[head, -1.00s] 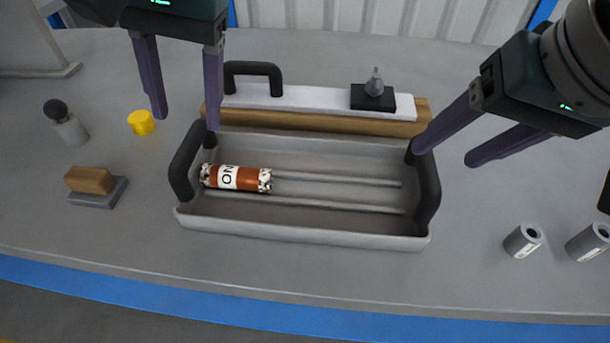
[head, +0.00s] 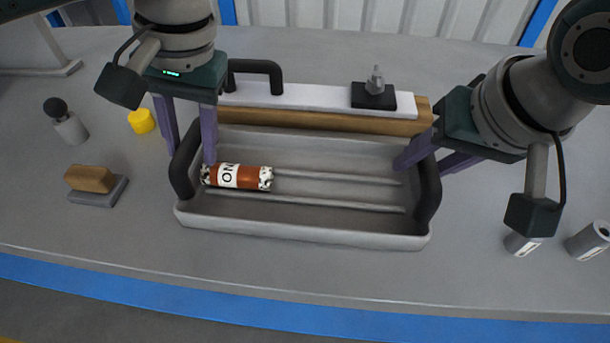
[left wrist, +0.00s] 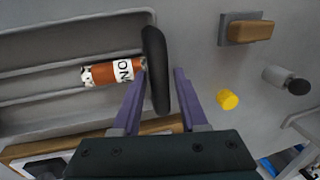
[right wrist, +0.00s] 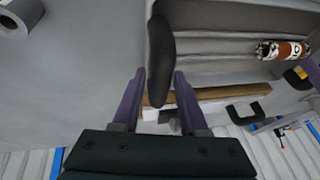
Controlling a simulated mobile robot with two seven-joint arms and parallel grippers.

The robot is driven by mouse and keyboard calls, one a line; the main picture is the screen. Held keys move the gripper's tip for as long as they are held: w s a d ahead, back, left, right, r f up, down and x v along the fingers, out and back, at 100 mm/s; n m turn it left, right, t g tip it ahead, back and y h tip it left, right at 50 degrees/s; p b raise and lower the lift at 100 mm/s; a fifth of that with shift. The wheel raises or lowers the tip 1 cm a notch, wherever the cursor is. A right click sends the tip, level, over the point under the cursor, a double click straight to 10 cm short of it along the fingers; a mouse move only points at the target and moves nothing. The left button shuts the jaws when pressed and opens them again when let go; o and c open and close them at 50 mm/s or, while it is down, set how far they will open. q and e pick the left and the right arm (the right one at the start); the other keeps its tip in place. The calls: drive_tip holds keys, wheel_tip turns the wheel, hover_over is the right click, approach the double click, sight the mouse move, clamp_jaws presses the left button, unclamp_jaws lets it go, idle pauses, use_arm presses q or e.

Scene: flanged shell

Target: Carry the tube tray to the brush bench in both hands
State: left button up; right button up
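The tube tray (head: 300,236) is a grey open tray with a black handle at each end, on the grey table. A red-brown tube (head: 237,177) with a white label lies in its left part. My left gripper (head: 188,150) is open, its fingers either side of the left handle (head: 184,172); the left wrist view shows that handle (left wrist: 155,70) between the fingers, with gaps. My right gripper (head: 424,168) is open, its fingers either side of the right handle (head: 428,190). In the right wrist view this handle (right wrist: 160,60) stands between the fingers, apparently not gripped.
Behind the tray lie a wooden strip (head: 320,121) and a white board with a black handle (head: 255,68). A brush block (head: 92,180), a yellow cap (head: 141,121) and a black-topped bottle (head: 66,122) stand left. The table's front is clear.

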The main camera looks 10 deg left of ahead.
use_arm(q)
clamp_jaws()
use_arm(e)
clamp_jaws()
use_arm(q)
drive_tip(key=shift+r, duration=0.1)
use_arm(e)
drive_tip(key=shift+r, duration=0.1)
idle(0.6)
